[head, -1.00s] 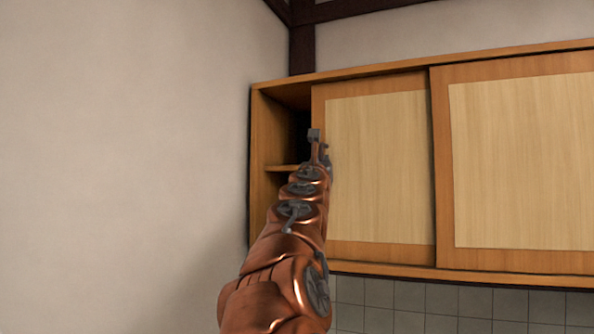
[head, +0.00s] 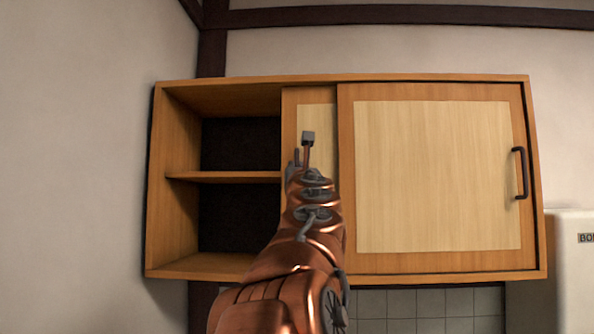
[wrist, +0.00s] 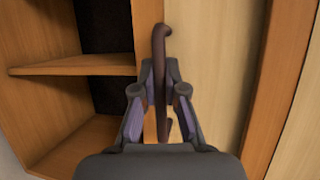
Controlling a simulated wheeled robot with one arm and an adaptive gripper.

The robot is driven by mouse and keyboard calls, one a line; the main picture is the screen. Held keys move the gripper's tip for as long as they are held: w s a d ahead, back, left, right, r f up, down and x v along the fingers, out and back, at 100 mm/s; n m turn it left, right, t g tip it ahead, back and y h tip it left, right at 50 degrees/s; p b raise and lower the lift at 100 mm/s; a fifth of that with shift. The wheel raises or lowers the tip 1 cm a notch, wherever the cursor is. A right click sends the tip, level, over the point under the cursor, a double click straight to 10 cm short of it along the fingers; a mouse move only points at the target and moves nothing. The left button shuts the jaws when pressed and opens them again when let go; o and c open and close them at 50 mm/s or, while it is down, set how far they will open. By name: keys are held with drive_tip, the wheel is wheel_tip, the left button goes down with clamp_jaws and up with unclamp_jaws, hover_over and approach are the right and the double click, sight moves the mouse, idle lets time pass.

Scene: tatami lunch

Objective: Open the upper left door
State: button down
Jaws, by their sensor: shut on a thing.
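The upper left door (head: 314,115) is a sliding wooden panel with a pale inset. It has slid to the right, mostly behind the right door (head: 437,150), so the left part of the cabinet (head: 160,200) stands open. In the wrist view the left door (wrist: 207,60) carries a dark bar handle (wrist: 161,50), upright near its left edge. My gripper (wrist: 161,130) is shut on this handle, with one finger on each side. In the head view my gripper (head: 303,148) is in front of the left door, and my arm hides the door's lower part.
The open section shows an empty shelf (head: 225,176) and a dark back. The right door has its own dark handle (head: 519,173) at its right edge. A plain wall (head: 70,180) stands to the left. A white appliance (head: 575,265) stands at the lower right.

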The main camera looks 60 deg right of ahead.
drive_tip(key=c, duration=1.2)
unclamp_jaws()
drive_tip(key=v, duration=1.2)
